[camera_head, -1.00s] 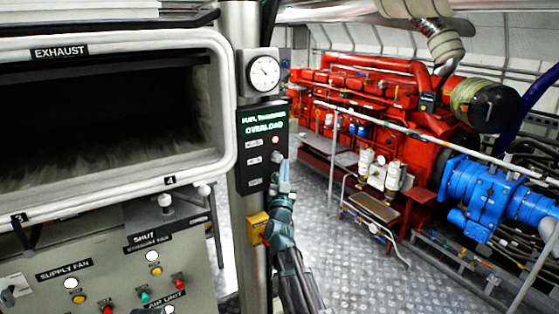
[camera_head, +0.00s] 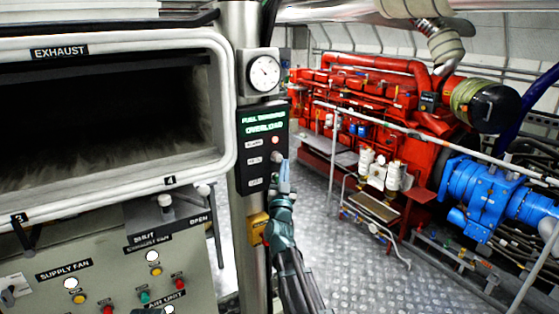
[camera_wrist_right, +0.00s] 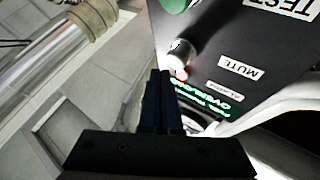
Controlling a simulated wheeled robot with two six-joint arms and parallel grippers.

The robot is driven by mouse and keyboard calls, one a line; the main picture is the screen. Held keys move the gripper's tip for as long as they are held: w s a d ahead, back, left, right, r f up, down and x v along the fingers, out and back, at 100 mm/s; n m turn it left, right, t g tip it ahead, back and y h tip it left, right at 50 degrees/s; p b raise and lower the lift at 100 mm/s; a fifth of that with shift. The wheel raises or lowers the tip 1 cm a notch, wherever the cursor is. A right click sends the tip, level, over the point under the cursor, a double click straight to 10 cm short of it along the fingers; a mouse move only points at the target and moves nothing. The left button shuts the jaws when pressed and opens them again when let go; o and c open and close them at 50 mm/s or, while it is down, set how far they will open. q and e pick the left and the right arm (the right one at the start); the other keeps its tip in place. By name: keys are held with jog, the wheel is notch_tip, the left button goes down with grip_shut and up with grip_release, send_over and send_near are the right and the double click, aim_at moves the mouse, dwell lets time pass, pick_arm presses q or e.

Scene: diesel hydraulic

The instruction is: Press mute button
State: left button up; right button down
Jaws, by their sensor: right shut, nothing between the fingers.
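The black overload panel (camera_head: 263,170) is on the metal post, with lit green text, a red light and labels that are small in the head view. In the right wrist view the white MUTE label (camera_wrist_right: 240,67) is readable, and a pale round mute button (camera_wrist_right: 181,52) sticks out to its left. The button also shows in the head view (camera_head: 277,157). My right gripper (camera_head: 285,168) is shut and empty, in front of the panel just below the button. Its dark fingers (camera_wrist_right: 160,78) end close to the button; I cannot tell whether they touch. My left gripper is not in view.
A round gauge (camera_head: 264,72) sits above the panel and a yellow box (camera_head: 258,228) below it. The exhaust box (camera_head: 100,120) and a control board (camera_head: 110,265) stand at left. A red engine (camera_head: 390,100) is behind.

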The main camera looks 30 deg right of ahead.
jog(key=shift+w, duration=0.1)
dwell(0.3)
jog(key=shift+w, duration=0.35)
jog(key=shift+w+a, duration=0.1)
jog(key=shift+w, duration=0.4)
dwell(0.8)
jog(key=shift+s, duration=0.95)
jog(key=s, duration=0.5)
jog(key=shift+d, duration=0.3)
dwell(0.7)
